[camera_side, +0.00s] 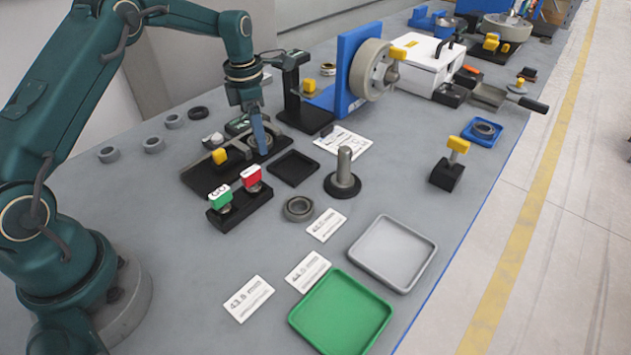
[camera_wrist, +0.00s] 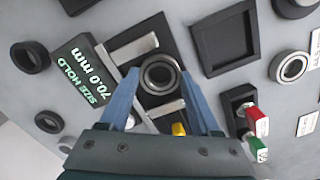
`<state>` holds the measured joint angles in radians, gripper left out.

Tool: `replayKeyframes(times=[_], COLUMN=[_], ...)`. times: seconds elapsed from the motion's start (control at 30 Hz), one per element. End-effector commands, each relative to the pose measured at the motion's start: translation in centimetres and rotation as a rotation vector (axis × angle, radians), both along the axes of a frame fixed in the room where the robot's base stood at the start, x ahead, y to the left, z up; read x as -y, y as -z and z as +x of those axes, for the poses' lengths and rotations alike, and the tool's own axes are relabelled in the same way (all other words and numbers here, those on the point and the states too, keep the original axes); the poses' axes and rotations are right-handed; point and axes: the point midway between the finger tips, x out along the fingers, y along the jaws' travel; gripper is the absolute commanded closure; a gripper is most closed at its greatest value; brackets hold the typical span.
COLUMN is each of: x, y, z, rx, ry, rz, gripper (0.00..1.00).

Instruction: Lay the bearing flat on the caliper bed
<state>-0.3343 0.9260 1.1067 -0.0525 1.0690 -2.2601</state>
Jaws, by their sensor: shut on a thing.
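My gripper (camera_wrist: 159,76) has blue fingers and is shut on a dark grey bearing (camera_wrist: 158,77), one finger on each side. The bearing's round face and open bore face the wrist camera. It is over the dark caliper bed (camera_wrist: 172,44), between two pale metal bars. In the side view my gripper (camera_side: 260,148) points down at the caliper bed (camera_side: 198,178), and the bearing is partly hidden by a finger. I cannot tell whether the bearing touches the bed. The caliper display (camera_wrist: 85,73) reads "SIZE HOLD 70.0 mm".
A black square tray (camera_side: 294,168) lies right of the caliper. GO green and red gauges (camera_side: 236,195) stand in front. Another bearing (camera_side: 298,208), a post on a round base (camera_side: 343,180), and green (camera_side: 342,315) and grey (camera_side: 392,253) trays lie nearer. Several rings lie at left.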

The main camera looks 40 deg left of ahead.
Motion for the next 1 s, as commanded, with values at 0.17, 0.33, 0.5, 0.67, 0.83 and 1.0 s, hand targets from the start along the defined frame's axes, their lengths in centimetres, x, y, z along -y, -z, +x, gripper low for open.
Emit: replayKeyframes(times=[0.17, 0.33, 0.5, 0.67, 0.83, 1.0], x=[0.0, 0.0, 0.0, -0.1, -0.2, -0.2], y=[0.3, 0.5, 0.5, 0.4, -1.1, -3.5], z=[0.0, 0.0, 0.0, 0.0, 0.0, -0.1], rx=[0.0, 0.0, 0.0, 0.0, 0.005, 0.003], ry=[0.0, 0.0, 0.0, 0.0, 0.0, 0.0], rz=[-0.001, -0.001, 0.0, 0.001, 0.003, 0.002], gripper=[0.92, 0.28, 0.01, 0.01, 0.01, 0.01])
